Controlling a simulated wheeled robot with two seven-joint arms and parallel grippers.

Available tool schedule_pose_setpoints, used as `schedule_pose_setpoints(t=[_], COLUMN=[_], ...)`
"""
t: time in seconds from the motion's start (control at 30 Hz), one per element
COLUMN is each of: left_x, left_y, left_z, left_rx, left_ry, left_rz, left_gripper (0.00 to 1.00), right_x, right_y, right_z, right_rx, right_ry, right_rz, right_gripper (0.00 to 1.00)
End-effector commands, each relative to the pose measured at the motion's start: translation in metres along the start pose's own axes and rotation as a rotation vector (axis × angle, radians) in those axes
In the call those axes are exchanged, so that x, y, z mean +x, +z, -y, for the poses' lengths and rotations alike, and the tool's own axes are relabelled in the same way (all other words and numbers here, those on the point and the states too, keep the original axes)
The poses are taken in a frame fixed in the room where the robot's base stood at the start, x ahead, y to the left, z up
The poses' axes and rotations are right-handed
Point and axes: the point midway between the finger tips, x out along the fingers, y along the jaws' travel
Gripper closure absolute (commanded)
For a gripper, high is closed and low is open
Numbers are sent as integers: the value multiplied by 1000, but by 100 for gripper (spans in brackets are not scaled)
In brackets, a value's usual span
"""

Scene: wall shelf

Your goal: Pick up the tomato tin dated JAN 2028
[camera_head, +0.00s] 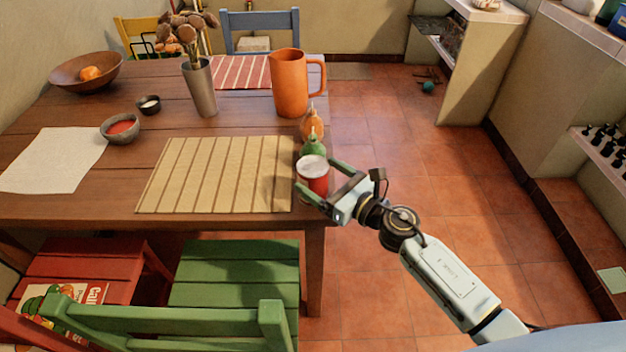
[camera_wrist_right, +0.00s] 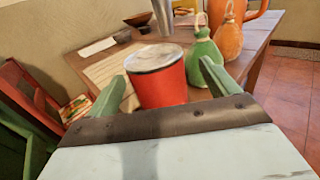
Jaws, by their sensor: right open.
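A red tin with a pale lid (camera_head: 312,178) stands upright at the right edge of the wooden table (camera_head: 60,207). No date can be read on it. My right gripper (camera_head: 318,177) is open, with one finger on either side of the tin. In the right wrist view the tin (camera_wrist_right: 160,82) stands between the two green fingers, with a gap showing on the right side; I cannot tell whether the left finger touches it. My left gripper is not in view.
Green (camera_head: 313,147) and orange (camera_head: 311,125) bottle-like objects stand just behind the tin, with an orange pitcher (camera_head: 287,85) beyond. A slatted mat (camera_head: 215,175) lies left. A green chair (camera_head: 235,270) is in front. Open tiled floor lies right of the table.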

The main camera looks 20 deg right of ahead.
Motion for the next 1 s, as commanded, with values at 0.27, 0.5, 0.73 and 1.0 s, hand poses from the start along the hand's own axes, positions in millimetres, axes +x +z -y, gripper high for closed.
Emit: schedule_pose_setpoints(t=[0.27, 0.5, 0.73, 1.0], left_x=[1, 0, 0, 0], left_y=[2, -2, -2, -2], left_z=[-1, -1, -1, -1], left_rx=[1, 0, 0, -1], left_ry=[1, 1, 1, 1], left_rz=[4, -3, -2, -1], left_gripper=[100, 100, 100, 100], right_x=[40, 44, 44, 44], right_y=[-1, -1, -1, -1], right_z=[-4, -4, -4, -4], right_rx=[1, 1, 1, 1], right_ry=[-1, 0, 0, 0], right_rz=[1, 0, 0, 0], right_gripper=[13, 13, 36, 71])
